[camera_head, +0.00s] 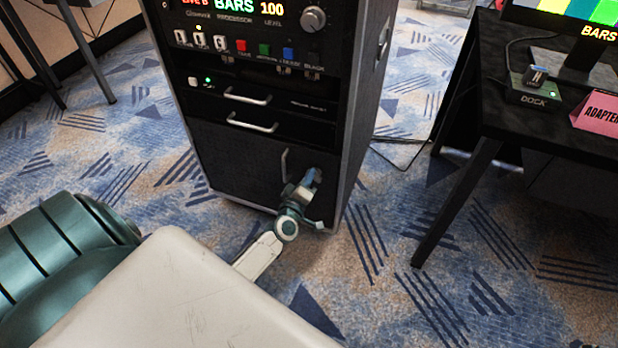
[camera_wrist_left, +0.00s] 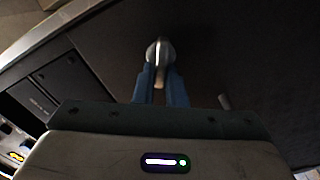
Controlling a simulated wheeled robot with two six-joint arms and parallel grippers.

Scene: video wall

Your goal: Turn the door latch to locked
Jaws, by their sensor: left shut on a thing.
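The door latch (camera_wrist_left: 160,50) is a small metal piece on the dark lower door (camera_wrist_left: 225,55) of the rack. In the left wrist view my left gripper (camera_wrist_left: 161,78) has its two blue fingers closed on the latch. In the head view the gripper (camera_head: 312,178) is at the right side of the lower door (camera_head: 235,160), and it hides the latch there. I cannot tell the latch's exact angle. A vertical door handle (camera_head: 285,164) stands just left of the gripper. My right gripper is in neither view.
The rack (camera_head: 362,90) carries drawers with silver handles (camera_head: 252,124), buttons and a knob (camera_head: 313,18) above the door. A black table (camera_head: 490,110) on the right holds a dock (camera_head: 533,92), a pink adapter sign (camera_head: 597,112) and a monitor.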

